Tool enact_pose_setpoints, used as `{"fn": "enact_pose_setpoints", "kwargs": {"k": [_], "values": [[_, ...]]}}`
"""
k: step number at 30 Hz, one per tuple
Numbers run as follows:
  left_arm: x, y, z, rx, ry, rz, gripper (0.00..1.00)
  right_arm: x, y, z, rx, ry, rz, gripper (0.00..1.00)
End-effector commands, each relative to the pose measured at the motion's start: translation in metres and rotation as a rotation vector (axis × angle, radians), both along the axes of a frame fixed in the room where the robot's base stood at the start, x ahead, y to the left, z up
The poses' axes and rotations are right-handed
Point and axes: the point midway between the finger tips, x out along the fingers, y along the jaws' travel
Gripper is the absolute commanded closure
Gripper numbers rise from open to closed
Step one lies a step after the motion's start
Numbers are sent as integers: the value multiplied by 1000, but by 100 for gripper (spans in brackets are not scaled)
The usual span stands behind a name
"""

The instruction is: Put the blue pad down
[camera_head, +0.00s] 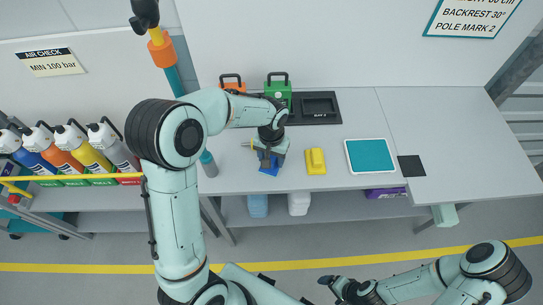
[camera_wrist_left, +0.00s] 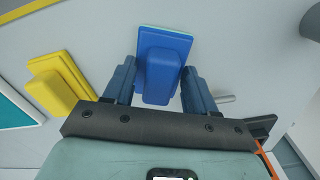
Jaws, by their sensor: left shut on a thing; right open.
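The blue pad (camera_head: 269,171) is under my left gripper (camera_head: 270,151), at the near part of the grey worktop. In the left wrist view the blue pad (camera_wrist_left: 164,45) has a raised block, and the two fingers of my left gripper (camera_wrist_left: 160,78) are shut on that block. Whether the pad's underside touches the worktop is hard to tell. My right gripper (camera_head: 331,283) is open and empty, low in the head view, in front of the bench and apart from it.
A yellow pad (camera_head: 316,162) lies right of the blue one. A white-framed teal panel (camera_head: 370,156) and a black square (camera_head: 411,166) lie further right. Green (camera_head: 278,92) and orange cases and a black tray (camera_head: 315,108) stand behind.

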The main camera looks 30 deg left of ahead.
Motion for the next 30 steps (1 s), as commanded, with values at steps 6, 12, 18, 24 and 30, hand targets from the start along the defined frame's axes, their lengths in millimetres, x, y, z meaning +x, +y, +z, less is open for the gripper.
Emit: {"fn": "enact_pose_setpoints", "kwargs": {"k": [6,12,18,24,30], "values": [[0,0,-4,0,0,0,31,-3,0,-3,0,3,0,12],[0,0,-3,0,0,0,18,-2,0,-3,0,2,0,12],[1,0,2,0,-1,0,18,1,0,1,0,-1,0,12],[1,0,32,-1,-6,-1,18,3,0,3,0,-3,0,12],[2,0,77,-1,-7,0,18,8,0,8,0,-9,0,12]]}}
